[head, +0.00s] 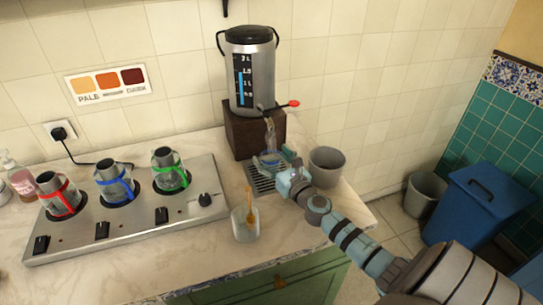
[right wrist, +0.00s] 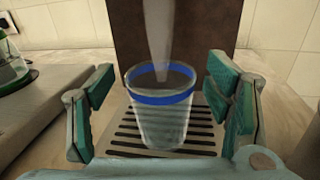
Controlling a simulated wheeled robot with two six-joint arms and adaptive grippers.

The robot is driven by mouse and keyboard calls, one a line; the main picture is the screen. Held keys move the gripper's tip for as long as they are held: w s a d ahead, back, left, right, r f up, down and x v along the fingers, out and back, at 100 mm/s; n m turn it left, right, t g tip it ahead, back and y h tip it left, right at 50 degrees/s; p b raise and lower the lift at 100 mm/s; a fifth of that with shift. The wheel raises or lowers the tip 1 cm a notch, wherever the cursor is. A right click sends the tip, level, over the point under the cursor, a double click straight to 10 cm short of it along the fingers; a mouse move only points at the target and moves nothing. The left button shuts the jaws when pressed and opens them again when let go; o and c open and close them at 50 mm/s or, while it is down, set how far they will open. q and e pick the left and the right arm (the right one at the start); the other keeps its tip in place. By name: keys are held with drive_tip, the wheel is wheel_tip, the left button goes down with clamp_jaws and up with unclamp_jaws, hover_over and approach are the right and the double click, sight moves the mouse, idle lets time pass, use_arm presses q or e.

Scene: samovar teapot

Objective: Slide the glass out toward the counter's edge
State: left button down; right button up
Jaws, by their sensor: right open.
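The clear glass with a blue band (right wrist: 160,125) stands upright on the slotted drip tray (right wrist: 112,142), in front of the brown block. In the head view the glass (head: 268,161) is small and partly covered by my right gripper. My right gripper (head: 284,167) is open. Its teal fingers are on either side of the glass in the right wrist view, with a gap on each side. A pale, see-through column (right wrist: 158,40) reaches down from above to the glass's mouth; I cannot tell whether it is running water. My left gripper is not in view.
The samovar (head: 252,75) with a red-tipped lever stands on a brown block (head: 240,133). A jar with a wooden stick (head: 246,225) stands nearer the front edge. A burner plate (head: 130,222) with teapots fills the left.

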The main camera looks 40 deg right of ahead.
drive_tip(key=shift+w, duration=0.35)
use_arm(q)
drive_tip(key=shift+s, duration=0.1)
